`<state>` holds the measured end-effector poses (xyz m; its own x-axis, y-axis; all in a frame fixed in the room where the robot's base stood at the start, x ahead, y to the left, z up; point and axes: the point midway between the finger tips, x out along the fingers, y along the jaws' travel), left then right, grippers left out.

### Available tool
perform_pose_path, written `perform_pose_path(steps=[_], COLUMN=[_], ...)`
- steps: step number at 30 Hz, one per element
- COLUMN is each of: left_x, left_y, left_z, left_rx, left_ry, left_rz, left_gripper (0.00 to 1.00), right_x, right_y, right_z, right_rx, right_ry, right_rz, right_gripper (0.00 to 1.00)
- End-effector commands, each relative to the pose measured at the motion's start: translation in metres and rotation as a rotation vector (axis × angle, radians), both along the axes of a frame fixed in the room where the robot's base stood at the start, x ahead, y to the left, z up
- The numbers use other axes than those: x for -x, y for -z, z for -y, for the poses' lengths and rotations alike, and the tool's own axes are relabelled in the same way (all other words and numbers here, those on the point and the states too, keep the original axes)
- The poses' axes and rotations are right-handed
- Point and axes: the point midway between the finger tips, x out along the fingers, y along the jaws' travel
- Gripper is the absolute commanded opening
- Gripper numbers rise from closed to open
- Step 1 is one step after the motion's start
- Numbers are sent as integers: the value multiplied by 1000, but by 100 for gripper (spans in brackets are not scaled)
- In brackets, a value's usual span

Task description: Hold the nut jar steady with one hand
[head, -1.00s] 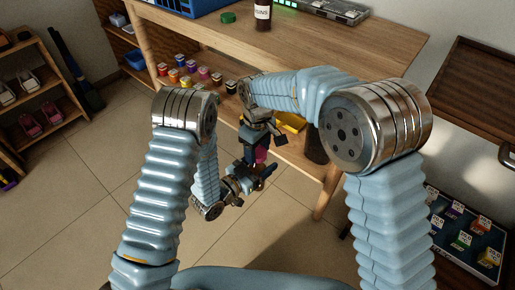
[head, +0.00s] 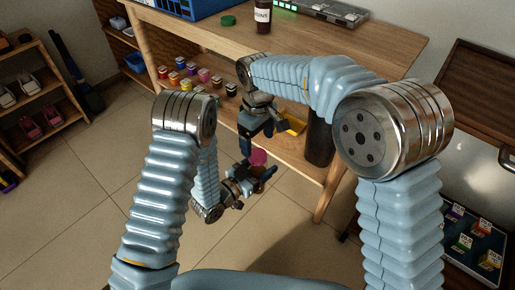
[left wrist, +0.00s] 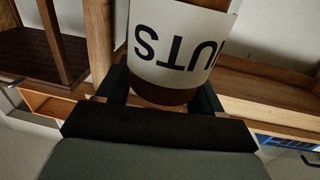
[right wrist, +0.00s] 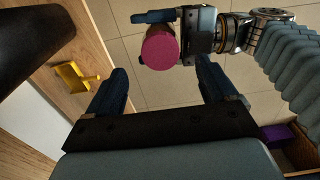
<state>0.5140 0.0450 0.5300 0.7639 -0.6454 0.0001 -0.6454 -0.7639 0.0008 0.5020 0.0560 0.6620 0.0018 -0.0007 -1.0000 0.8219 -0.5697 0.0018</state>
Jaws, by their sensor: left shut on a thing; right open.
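The nut jar (left wrist: 165,95) fills the top of the left wrist view, with a white label reading upside-down "UTS" and a brown lower part. My left gripper (left wrist: 160,88) is shut on it, one finger on each side. In the head view the jar's pink lid (head: 258,157) shows at my left gripper (head: 252,178), low in front of the table. The lid's round pink face (right wrist: 160,47) also shows in the right wrist view. My right gripper (head: 263,134) is open and empty just above the lid. Its two fingers (right wrist: 160,78) are spread apart, with the lid beyond them.
The wooden table (head: 340,50) stands behind my grippers, with a labelled dark bottle (head: 262,16) and green lid (head: 228,20) on top. Its lower shelf holds several small jars (head: 203,74), a yellow object (head: 293,124) and a black cylinder (head: 319,140).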

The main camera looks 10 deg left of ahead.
Motion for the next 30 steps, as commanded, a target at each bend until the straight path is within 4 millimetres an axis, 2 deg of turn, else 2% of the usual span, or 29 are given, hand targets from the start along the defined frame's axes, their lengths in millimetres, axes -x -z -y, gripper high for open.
perform_pose_path(steps=[3,10,15,30], left_x=[0,0,0,0], left_y=[-1,0,0,-1], left_z=[0,0,0,0], left_rx=[1,1,1,1], left_ry=[0,0,0,0], left_rz=[1,1,1,1], left_gripper=[0,0,0,0], right_x=[-1,0,0,-1], right_y=[-26,-58,-65,-63], right_z=[-1,0,0,0], right_rx=[-3,-2,0,-1], right_ry=[0,0,0,-15], right_rz=[3,1,0,3], right_gripper=[85,85,85,85])
